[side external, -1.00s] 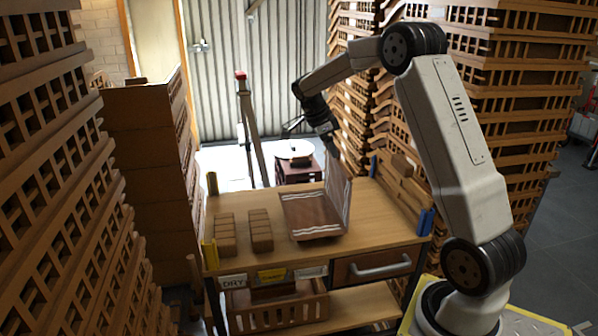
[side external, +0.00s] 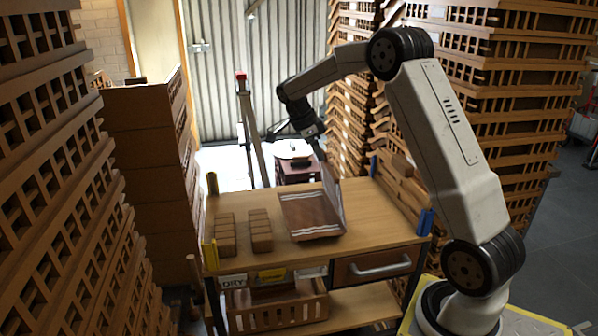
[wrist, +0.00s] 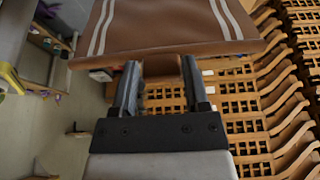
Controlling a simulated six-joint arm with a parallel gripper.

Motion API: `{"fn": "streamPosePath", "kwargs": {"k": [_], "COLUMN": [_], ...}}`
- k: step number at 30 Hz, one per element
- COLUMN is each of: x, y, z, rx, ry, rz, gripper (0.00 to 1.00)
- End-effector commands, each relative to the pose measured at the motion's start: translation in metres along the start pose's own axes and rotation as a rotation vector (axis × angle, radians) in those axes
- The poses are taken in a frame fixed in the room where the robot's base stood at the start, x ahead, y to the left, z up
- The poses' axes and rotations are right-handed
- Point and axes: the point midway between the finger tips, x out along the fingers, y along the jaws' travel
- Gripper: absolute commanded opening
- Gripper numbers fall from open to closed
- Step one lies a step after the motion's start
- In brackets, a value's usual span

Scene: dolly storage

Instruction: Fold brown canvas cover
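The brown canvas cover (side external: 308,216) with pale stripes lies on the wooden workbench top. Its right part stands up as a raised flap, tilted a little to the left. My gripper (side external: 319,156) is at the top edge of this flap, above the bench. In the wrist view the striped cover (wrist: 165,28) fills the top, and my gripper (wrist: 160,68) has a brown tab of it between its two fingers. The fingers are spaced apart by the tab's width. The underside of the flap is partly hidden.
Two rows of small brown blocks (side external: 261,230) stand on the bench (side external: 375,213) left of the cover. Blue posts (side external: 426,222) and yellow posts (side external: 210,254) mark the corners. Tall crate stacks (side external: 530,110) flank the bench. A tripod (side external: 252,135) stands behind.

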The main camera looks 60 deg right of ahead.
Motion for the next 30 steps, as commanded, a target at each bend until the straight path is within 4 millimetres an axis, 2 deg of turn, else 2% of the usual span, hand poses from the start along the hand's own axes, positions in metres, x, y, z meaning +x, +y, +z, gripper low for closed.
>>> {"fn": "streamPosePath", "kwargs": {"k": [10,30], "x": [0.0,-0.001], "y": [0.0,0.0], "z": [0.004,0.038], "rx": [0.0,-0.001], "ry": [0.0,0.0], "rz": [-0.001,0.0], "gripper": [0.54,0.54]}}
